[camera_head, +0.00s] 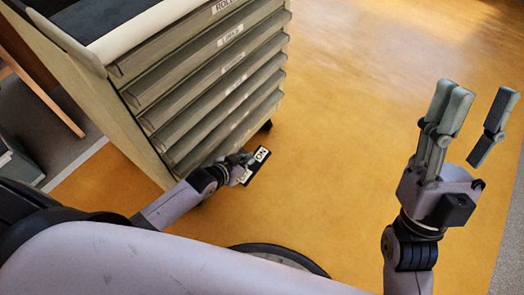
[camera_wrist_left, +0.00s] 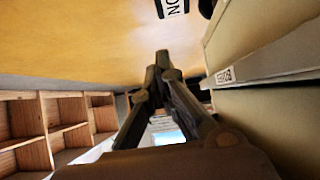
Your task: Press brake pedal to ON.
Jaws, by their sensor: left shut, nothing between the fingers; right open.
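The brake pedal (camera_head: 260,158) is a small dark plate with a white ON label, low at the front of the grey-green drawer cabinet (camera_head: 150,85). My left gripper (camera_head: 243,159) is shut and empty, down by the floor right beside the pedal; I cannot tell whether it touches it. In the left wrist view the closed fingertips (camera_wrist_left: 162,60) are in the middle, with the pedal's ON label (camera_wrist_left: 172,8) at the top edge, apart from them in the picture. My right gripper (camera_head: 480,108) is open and empty, raised at the right.
The cabinet has several labelled drawers, all looking closed, and a dark caster (camera_head: 267,126) shows under it. The orange floor (camera_head: 350,130) is clear to the right. Wooden shelves (camera_wrist_left: 60,125) show in the left wrist view.

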